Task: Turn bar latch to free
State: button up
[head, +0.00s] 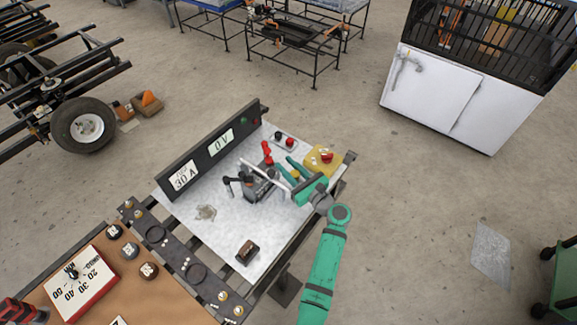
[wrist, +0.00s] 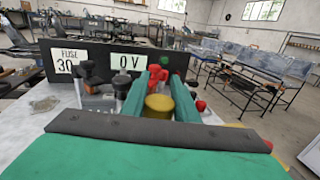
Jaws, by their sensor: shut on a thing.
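My gripper (head: 284,165) reaches in from the right over a workbench (head: 214,224). In the wrist view its two green fingers (wrist: 160,84) point at a red-topped part (wrist: 157,74), which shows between the fingertips. The jaws are shut on this red part, but the fingers hide most of the contact. A brass-yellow round piece (wrist: 158,105) sits between the fingers nearer the palm. Beside the fingers is a dark grey mechanism (head: 256,189) with a black-knobbed lever (head: 229,182). A pale bar crosses close by. I cannot tell which part is the bar latch.
A dark panel (head: 208,152) with "FUSE 30" and "0 V" readouts stands along the back edge. A yellow box with a red button (head: 326,157) is beside my gripper. A small dark block (head: 247,252) lies in front. The bench's front middle is mostly clear.

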aim_at(298, 177)
jog(key=shift+s+d, duration=0.1)
jog(key=o, duration=1.1)
jog(key=shift+c, duration=0.2)
jog(key=v, duration=1.1)
